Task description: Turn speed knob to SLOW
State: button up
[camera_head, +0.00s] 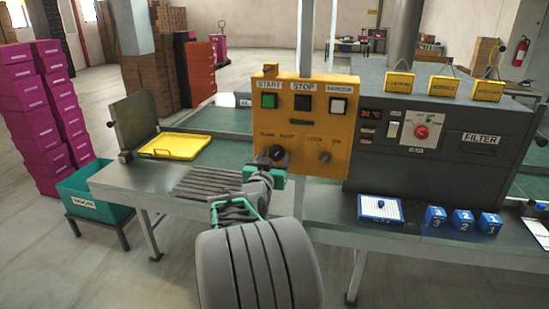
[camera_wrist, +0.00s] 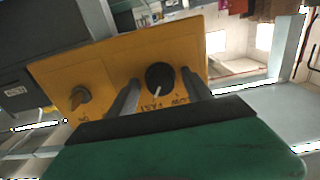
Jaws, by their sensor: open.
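The speed knob (camera_wrist: 160,77) is a round black knob on the orange control panel (camera_head: 302,107). In the wrist view it appears with the panel upside down, and its white mark points down, toward the FAST lettering (camera_wrist: 153,107). The partly hidden SLOW lettering (camera_wrist: 181,100) is to the right of FAST. My gripper (camera_wrist: 163,81) is open, with one dark finger on each side of the knob. I cannot tell whether the fingers touch it. In the head view my gripper (camera_head: 277,164) is in front of the knob and hides part of it.
The LOCK/ON switch (camera_head: 324,156) sits right of the speed knob. START (camera_head: 269,101), STOP (camera_head: 302,103) and a white button (camera_head: 338,106) are above. A yellow tray (camera_head: 182,146) lies on the bench to the left. A grey machine (camera_head: 440,182) stands to the right.

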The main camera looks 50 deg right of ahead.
grip_shut()
dwell(0.5)
jog(key=shift+n, duration=0.3)
jog(key=n, duration=0.2)
jog(key=shift+n+b, duration=0.3)
jog(key=shift+b, duration=0.1)
jog(key=n, duration=0.3)
jog(key=shift+n, duration=0.3)
jog(key=n, duration=0.3)
jog(key=shift+n+p, duration=0.8)
jog(key=shift+n, duration=1.3)
